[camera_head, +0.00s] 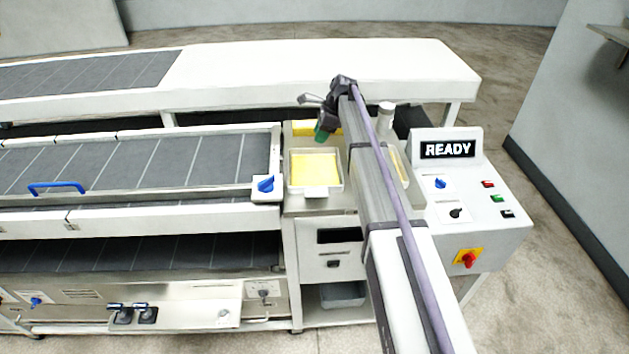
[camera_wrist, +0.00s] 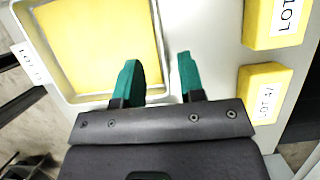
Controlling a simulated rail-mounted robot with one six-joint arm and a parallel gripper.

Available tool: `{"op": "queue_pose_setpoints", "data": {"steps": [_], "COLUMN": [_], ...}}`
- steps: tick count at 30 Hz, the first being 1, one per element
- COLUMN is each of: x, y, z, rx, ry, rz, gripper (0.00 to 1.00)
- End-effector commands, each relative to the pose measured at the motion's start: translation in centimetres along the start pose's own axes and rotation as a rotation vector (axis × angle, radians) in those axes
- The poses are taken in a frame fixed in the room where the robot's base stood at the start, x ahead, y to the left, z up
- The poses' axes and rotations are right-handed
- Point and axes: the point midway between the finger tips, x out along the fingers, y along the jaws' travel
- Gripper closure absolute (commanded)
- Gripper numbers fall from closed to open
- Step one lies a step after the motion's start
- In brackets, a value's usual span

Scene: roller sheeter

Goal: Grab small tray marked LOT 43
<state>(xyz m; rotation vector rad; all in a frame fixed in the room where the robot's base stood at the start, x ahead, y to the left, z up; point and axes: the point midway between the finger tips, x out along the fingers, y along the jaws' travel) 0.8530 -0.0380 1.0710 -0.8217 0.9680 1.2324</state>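A shallow metal tray with a yellow layer in it shows at the upper left of the wrist view (camera_wrist: 158,20), with a label reading "LOT" on its left side; its number is not legible. It is probably the pale-rimmed tray in the head view (camera_head: 315,193). Two yellow blocks with LOT labels, an upper one (camera_wrist: 262,32) and a lower one (camera_wrist: 248,85), sit at the right of the wrist view. I cannot read 43 on any label. In the head view my gripper (camera_head: 320,132) is above the tray's far side.
A yellow item (camera_head: 302,127) lies behind the tray. A control panel with a READY display (camera_head: 447,149) stands at right. The sheeter belt (camera_head: 150,165) is at left, and a long white table (camera_head: 320,72) is behind.

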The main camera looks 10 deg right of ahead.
Motion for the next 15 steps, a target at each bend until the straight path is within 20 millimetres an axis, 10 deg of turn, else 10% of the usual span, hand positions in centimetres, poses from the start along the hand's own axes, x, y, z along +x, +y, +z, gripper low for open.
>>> {"op": "queue_pose_setpoints", "data": {"steps": [15], "x": [6.2], "y": [-0.1], "z": [-0.3], "rx": [-0.002], "ry": [0.001], "rz": [0.001], "gripper": [0.64]}}
